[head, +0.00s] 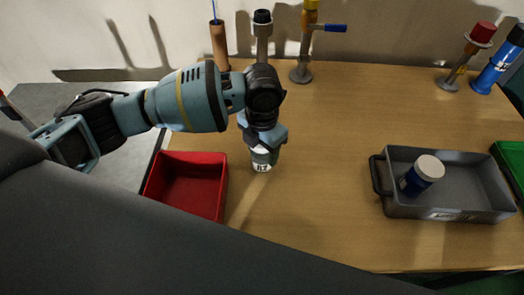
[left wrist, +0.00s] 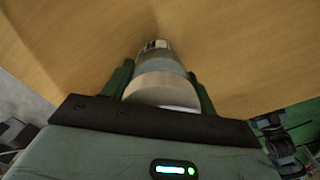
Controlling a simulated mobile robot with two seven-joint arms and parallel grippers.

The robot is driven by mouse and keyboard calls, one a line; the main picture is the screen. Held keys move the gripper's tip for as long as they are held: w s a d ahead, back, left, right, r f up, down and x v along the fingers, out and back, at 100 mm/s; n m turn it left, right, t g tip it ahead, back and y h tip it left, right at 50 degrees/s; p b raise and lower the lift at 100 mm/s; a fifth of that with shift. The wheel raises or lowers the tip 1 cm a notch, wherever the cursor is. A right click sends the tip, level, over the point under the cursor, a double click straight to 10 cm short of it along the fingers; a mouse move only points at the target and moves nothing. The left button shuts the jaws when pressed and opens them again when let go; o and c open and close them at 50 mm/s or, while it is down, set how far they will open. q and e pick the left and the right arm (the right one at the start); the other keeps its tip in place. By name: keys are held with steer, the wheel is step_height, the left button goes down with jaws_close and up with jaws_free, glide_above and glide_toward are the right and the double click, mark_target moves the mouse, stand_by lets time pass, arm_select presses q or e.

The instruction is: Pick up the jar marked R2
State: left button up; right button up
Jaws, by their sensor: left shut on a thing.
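A small jar (head: 261,160) with a white and grey body shows below my left gripper (head: 262,146) in the head view. Its dark label faces the camera and seems to start with R; the second mark is too small to read surely. In the left wrist view the jar (left wrist: 162,88) stands between the two green fingers of my left gripper (left wrist: 160,74), which is shut on it, with its pale lid towards the palm. I cannot tell whether its base touches the table (head: 310,190). My right gripper is not in view.
A red bin (head: 187,185) is just left of the jar. A grey tray (head: 460,200) at the right holds a blue jar with a white lid (head: 422,173). Taps (head: 303,50) and a blue bottle (head: 497,66) stand at the back. The table's middle is clear.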

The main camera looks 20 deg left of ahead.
arm_select(q)
steer(key=shift+s+d+r, duration=0.1)
steer(key=shift+d+r, duration=0.1)
steer(key=shift+r, duration=0.35)
steer(key=shift+s+d+r, duration=0.1)
steer(key=shift+d+r, duration=0.05)
steer(key=shift+r, duration=0.4)
steer(key=s+d, duration=0.2)
steer(key=d, duration=0.2)
steer(key=s+d+r, duration=0.1)
steer(key=s+d, duration=0.2)
steer(key=d, duration=0.2)
steer(key=s+d+b, duration=0.1)
steer(key=s+d, duration=0.1)
steer(key=d, duration=0.2)
steer(key=shift+s+d+r, duration=0.2)
